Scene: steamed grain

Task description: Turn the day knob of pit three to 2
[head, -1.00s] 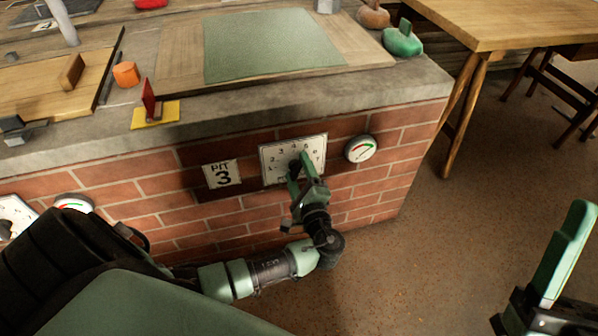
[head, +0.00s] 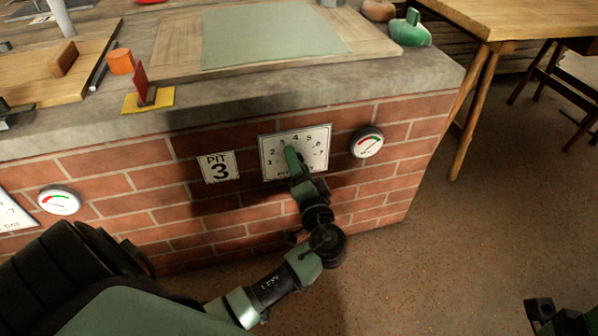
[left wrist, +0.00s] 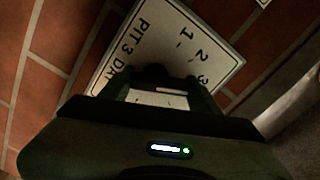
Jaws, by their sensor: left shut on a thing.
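The white day dial plate of pit three (head: 308,156) is on the brick wall, right of the "PIT 3" sign (head: 219,167). My left gripper (head: 291,158) is at the middle of the plate, shut on the day knob. In the left wrist view the dark knob (left wrist: 156,73) shows between the fingers, and the plate (left wrist: 213,32) appears tilted with 1, 2 and 3 readable. The gripper hides most of the knob, so its setting cannot be read surely. A small part of my right gripper (head: 560,316) shows at the lower right edge.
A round gauge (head: 367,142) sits close to the right of the dial. Another gauge (head: 60,199) is further left. The stone counter edge (head: 225,108) overhangs the bricks. A wooden table (head: 520,18) stands at the right, with open floor before it.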

